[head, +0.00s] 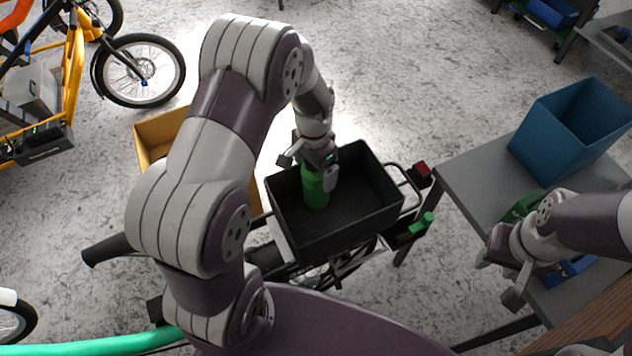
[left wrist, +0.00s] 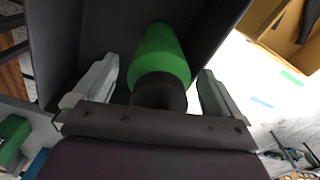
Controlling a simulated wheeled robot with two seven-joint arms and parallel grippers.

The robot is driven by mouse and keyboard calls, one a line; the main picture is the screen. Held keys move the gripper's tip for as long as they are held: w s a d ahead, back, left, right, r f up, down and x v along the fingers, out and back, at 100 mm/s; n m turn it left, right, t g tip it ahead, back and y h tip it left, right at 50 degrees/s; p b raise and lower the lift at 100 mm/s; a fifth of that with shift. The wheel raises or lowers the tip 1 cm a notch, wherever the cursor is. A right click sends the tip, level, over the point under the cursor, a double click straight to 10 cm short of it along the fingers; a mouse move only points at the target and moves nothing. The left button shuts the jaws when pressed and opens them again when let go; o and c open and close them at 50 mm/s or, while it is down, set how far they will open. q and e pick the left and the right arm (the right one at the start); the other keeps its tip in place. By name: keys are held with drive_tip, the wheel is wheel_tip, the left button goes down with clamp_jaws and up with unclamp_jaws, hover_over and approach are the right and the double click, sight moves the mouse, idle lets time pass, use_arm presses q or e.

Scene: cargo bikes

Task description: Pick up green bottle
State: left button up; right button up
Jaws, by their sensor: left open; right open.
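A green bottle (head: 316,189) stands in a black cargo box (head: 352,226) on the bike in the middle of the head view. My left gripper (head: 312,172) is open at the top of the bottle, inside the box. In the left wrist view the green bottle (left wrist: 160,58), with a dark cap end toward me, lies between the two open fingers of my left gripper (left wrist: 157,88). Gaps show on both sides of it. My right gripper (head: 502,277) is open and empty, over the grey table at the right.
The grey table (head: 468,182) holds a blue bin (head: 566,130) and a green item beside my right gripper. A cardboard-coloured box (head: 160,132) stands behind my left arm. An orange bike (head: 72,75) stands at the upper left. The box walls surround my left gripper.

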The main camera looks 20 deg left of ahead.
use_arm(q)
drive_tip(key=c, duration=1.4)
